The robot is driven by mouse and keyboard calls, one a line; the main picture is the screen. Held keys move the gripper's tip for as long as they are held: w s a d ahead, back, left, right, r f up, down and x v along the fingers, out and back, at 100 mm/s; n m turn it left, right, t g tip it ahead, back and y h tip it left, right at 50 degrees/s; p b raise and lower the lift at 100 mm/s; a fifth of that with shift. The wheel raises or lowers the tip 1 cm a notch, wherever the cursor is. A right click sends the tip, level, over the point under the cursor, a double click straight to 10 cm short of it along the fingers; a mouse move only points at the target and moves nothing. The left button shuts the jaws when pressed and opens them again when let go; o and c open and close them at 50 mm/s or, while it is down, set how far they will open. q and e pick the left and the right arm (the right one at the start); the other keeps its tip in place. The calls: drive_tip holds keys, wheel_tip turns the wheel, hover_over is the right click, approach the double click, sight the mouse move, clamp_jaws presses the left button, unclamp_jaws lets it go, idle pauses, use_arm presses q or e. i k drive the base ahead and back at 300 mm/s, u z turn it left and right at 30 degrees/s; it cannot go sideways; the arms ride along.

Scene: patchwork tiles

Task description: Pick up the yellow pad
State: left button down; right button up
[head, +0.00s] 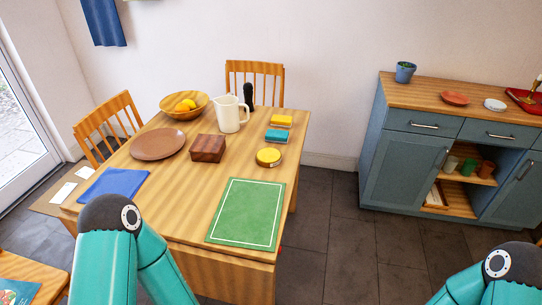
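A yellow rectangular pad (281,120) lies flat on the wooden table (185,205), near its right edge toward the back. A teal pad (277,135) of similar shape lies just in front of it. A round yellow-topped piece (268,156) lies nearer, behind the green mat. Nothing covers the yellow pad. Only the teal links and dark joints of my two arms show, at the bottom left and bottom right. Neither of my grippers is in the picture, so what they hold cannot be seen.
A white pitcher (229,115), a dark upright item (248,97), a wooden box (208,148), a brown plate (158,144) and a fruit bowl (184,109) stand left of the pads. A green mat (247,213) lies in front. A blue cabinet (405,150) stands right, across open floor.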

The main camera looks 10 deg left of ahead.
sight(279, 121)
drive_tip(key=k, duration=1.3)
drive_tip(key=z, duration=0.35)
drive_tip(key=i, duration=0.9)
drive_tip(key=z, duration=0.65)
drive_tip(key=i, duration=3)
drive_tip(key=u, duration=1.4)
drive_tip(key=i, duration=1.1)
drive_tip(key=u, duration=0.75)
